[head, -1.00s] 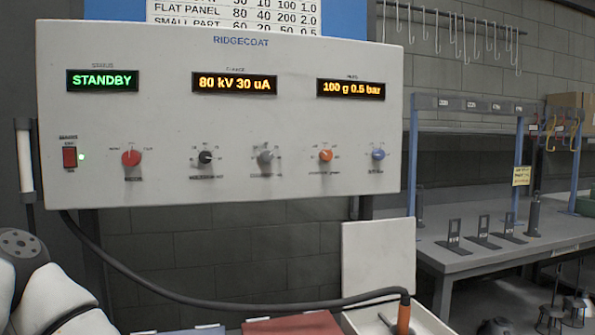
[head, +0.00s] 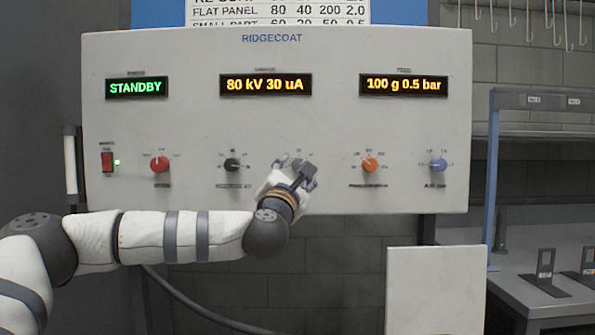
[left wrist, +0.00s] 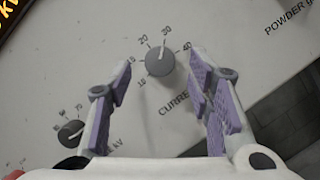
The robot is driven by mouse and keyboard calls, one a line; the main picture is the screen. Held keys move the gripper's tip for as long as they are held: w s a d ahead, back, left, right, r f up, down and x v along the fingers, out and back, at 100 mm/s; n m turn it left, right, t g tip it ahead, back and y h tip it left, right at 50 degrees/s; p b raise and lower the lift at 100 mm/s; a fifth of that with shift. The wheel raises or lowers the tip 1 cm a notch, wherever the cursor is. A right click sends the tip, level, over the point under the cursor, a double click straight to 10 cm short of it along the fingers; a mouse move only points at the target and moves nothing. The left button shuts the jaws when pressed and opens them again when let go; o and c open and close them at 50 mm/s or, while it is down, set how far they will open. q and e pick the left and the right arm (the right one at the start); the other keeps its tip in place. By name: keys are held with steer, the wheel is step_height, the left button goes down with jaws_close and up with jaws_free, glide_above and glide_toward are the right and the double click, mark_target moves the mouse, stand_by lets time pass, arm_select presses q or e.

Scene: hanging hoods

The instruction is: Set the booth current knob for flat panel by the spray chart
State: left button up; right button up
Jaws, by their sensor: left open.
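The grey current knob (left wrist: 159,62) is on the panel in the left wrist view, its white mark pointing close to 30 on a scale marked up to 40. My left gripper (left wrist: 160,78) is open, its lilac-padded fingers on either side of the knob in that view; contact cannot be told. In the head view my left gripper (head: 304,172) covers the knob. The booth panel (head: 275,115) shows 80 kV 30 uA on its middle display (head: 265,85). The spray chart (head: 275,12) above reads flat panel 80, 40, 200, 2.0. My right gripper is out of view.
The black voltage knob (head: 232,165) is left of my gripper, the orange powder knob (head: 370,165) and blue air knob (head: 438,165) right. A red knob (head: 160,165) and red switch (head: 107,160) are farther left. A pale board (head: 435,290) stands below.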

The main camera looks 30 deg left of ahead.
arm_select(q)
steer(key=shift+x, duration=0.8)
steer(key=shift+r, duration=0.1)
steer(key=shift+c, duration=0.6)
jaws_close()
steer(key=m+h, duration=0.1)
steer(key=m, duration=0.2)
steer(key=m+h, duration=0.1)
steer(key=m, duration=0.2)
steer(key=shift+s+a+r+m+h, duration=0.1)
steer(key=shift+r+m+h, duration=0.1)
steer(key=shift+m+h, duration=0.2)
steer(key=shift+r+m+g+h, duration=0.1)
steer(key=shift+m+g+h, duration=0.25)
steer(key=shift+m, duration=0.85)
steer(key=shift+m+g+h, duration=0.25)
steer(key=shift+m+g, duration=0.2)
steer(key=shift+m, duration=0.75)
